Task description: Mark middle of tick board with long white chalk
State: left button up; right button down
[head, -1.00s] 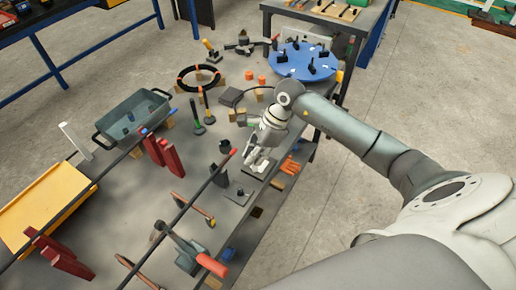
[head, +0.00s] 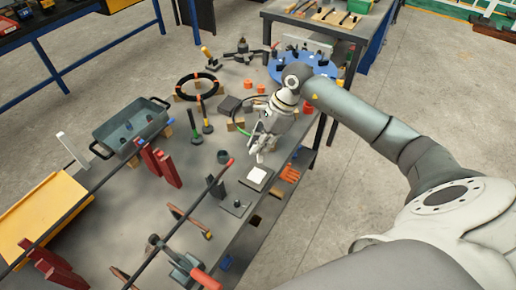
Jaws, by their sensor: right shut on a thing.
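A small board with a white face (head: 258,175) and a dark rim lies flat near the right edge of the grey workbench; it looks like the tick board. My right gripper (head: 261,153) is just beyond the board, pointing down, and seems slightly above the bench. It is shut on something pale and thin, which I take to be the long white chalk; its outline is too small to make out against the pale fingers. Any marks on the board are too small to see. My left gripper is out of view.
A dark block on a plate (head: 236,207) stands near the board, with a long bar (head: 190,218) to its left.

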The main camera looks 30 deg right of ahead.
jog(key=shift+w+d+r+p, duration=0.15)
jog(key=shift+r+p, duration=0.2)
jog(key=shift+r, duration=1.1)
jog(key=shift+f, duration=0.1)
